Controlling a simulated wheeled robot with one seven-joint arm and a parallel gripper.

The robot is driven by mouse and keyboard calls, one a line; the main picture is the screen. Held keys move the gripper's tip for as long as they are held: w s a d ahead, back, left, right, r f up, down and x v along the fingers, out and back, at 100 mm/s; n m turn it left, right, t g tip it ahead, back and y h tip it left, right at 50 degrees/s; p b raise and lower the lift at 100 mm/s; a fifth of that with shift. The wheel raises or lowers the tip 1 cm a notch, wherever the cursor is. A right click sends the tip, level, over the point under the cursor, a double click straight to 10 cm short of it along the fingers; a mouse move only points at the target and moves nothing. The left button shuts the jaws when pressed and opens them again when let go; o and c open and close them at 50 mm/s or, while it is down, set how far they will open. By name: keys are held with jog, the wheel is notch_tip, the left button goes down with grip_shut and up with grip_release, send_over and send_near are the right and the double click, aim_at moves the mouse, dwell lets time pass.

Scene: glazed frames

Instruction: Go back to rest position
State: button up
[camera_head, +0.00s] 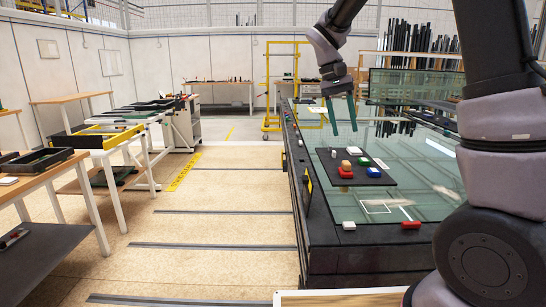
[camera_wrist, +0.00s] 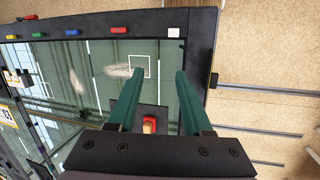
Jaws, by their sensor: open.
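My gripper (camera_head: 344,128) hangs above the glass-topped table (camera_head: 440,190) in the head view, its two green fingers apart with nothing between them. In the wrist view, my gripper (camera_wrist: 160,74) also shows open and empty. A dark mat (camera_head: 385,181) on the glass carries a red block (camera_head: 345,174), a tan block (camera_head: 346,164), a blue block (camera_head: 373,172), a green block (camera_head: 364,161) and a small white piece (camera_head: 333,153). The tan block looks to be on or just behind the red one. The fingers are clear of these blocks.
A white block (camera_head: 348,226) and a red block (camera_head: 411,225) lie on the table's near dark rim, close to a white square outline (camera_head: 378,206) on the glass. Workbenches (camera_head: 82,137) line the left side. The floor aisle (camera_head: 220,215) is clear.

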jog(key=s+d+r+m+t+y, duration=0.1)
jog(key=s+d+r+t+y, duration=0.1)
jog(key=s, duration=0.6)
jog(key=s+d+r+m+t+y, duration=0.2)
jog(key=s+d+r+t, duration=0.2)
jog(key=s, duration=0.5)
notch_tip(320, 180, up, 3)
jog(key=t, duration=0.3)
jog(key=shift+s+f+y, duration=0.2)
jog(key=shift+s+y, duration=0.1)
jog(key=shift+y, duration=0.1)
